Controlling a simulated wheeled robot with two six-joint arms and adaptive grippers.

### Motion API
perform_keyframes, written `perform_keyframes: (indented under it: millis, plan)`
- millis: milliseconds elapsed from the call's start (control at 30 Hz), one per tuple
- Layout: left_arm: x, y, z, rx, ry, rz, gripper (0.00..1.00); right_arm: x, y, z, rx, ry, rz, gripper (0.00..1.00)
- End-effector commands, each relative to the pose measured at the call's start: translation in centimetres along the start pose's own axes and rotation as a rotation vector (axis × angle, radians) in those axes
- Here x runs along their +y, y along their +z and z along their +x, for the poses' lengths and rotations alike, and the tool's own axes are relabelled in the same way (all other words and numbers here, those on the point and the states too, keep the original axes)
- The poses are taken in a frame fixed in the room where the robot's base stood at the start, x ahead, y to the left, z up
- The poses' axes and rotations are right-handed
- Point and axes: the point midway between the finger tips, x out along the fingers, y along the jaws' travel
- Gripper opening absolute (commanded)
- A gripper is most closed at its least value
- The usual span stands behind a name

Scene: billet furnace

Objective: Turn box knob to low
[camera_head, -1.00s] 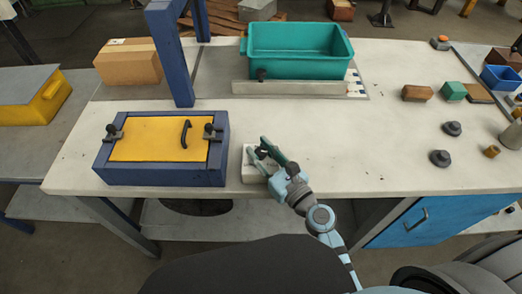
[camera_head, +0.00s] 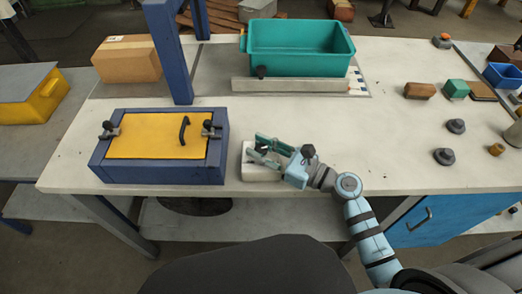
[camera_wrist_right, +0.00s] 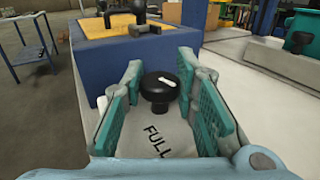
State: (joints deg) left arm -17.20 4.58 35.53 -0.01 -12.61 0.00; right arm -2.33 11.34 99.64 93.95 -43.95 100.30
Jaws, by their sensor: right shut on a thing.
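The box knob (camera_wrist_right: 158,88) is black and round with a white pointer mark. It stands on a pale control box (camera_wrist_right: 172,134), whose top reads FULL on the side near the wrist camera. In the wrist view the mark points to the right and slightly up. In the head view the control box (camera_head: 262,174) sits just right of the blue furnace box, and my gripper hides the knob. My left gripper is in neither view.
The blue box (camera_head: 155,175) with a yellow lid (camera_head: 150,138) and black handle stands close on the left. A teal bin (camera_head: 300,50) stands at the back. Small blocks and dark knobbed pieces (camera_head: 444,156) lie at right. The bench middle is clear.

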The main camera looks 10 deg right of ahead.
Motion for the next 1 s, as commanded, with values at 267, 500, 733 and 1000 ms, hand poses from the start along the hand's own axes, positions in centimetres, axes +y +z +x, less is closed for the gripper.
perform_keyframes:
  millis: [267, 500, 733, 1000]
  plan:
    - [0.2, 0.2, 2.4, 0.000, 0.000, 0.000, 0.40, -0.2, -0.4, 0.0, 0.000, 0.260, -0.002, 0.00]
    - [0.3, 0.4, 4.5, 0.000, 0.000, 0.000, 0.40, -0.2, -0.4, 0.1, -0.002, 0.486, -0.002, 0.00]
    - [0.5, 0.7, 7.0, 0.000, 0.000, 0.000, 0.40, -0.1, -0.4, 0.1, -0.004, 0.701, -0.001, 0.00]
    - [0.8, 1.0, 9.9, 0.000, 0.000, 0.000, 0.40, 0.0, -0.5, 0.1, -0.002, 0.907, -0.001, 0.00]
